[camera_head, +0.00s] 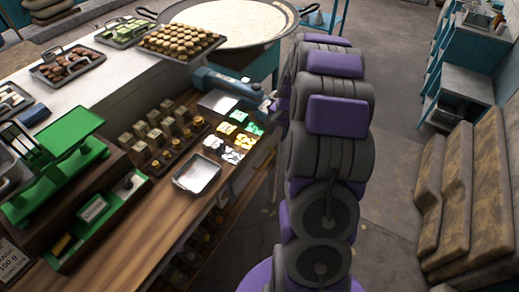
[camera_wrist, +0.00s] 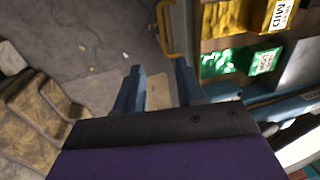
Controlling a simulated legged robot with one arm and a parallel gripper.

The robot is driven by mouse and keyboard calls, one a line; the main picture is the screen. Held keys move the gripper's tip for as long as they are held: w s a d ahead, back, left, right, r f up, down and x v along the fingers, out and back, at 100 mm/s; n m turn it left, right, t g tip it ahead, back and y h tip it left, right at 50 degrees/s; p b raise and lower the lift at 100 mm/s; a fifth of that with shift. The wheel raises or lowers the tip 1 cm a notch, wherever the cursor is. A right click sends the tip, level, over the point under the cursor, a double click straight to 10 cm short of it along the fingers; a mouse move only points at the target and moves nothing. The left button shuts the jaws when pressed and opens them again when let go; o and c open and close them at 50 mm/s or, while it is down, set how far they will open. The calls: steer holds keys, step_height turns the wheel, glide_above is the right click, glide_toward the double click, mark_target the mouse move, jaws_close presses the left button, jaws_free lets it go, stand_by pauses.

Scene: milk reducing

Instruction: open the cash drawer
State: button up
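The cash drawer appears to be in the right side of the wooden counter (camera_head: 150,235), where a yellow handle (camera_head: 266,158) shows. In the wrist view the yellow handle (camera_wrist: 164,30) stands out from the counter side, ahead of my gripper. My gripper (camera_wrist: 158,70) is open, its two blue-grey fingers apart with nothing between them. The handle lies beyond the fingertips, not touching them as far as I can tell. In the head view my gripper is mostly hidden behind my arm, near the counter's far right corner. I cannot see the drawer's inside.
Green, yellow and silver packets (camera_head: 237,142) lie near the counter edge, beside a metal tray (camera_head: 197,174). A green scale (camera_head: 70,130) stands at left. Brown cushioned seats (camera_head: 465,190) are at right; floor between is free.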

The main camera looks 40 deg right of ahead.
steer(key=w+d+f, duration=0.1)
steer(key=d, duration=0.1)
steer(key=b, duration=0.3)
glide_toward(269, 159)
steer(key=f, duration=0.5)
steer(key=w+a+f, duration=0.1)
steer(key=f, duration=0.1)
steer(key=shift+w+f, duration=0.15)
steer(key=shift+f, duration=0.25)
steer(key=shift+d, duration=0.15)
steer(key=shift+c, duration=0.5)
jaws_close()
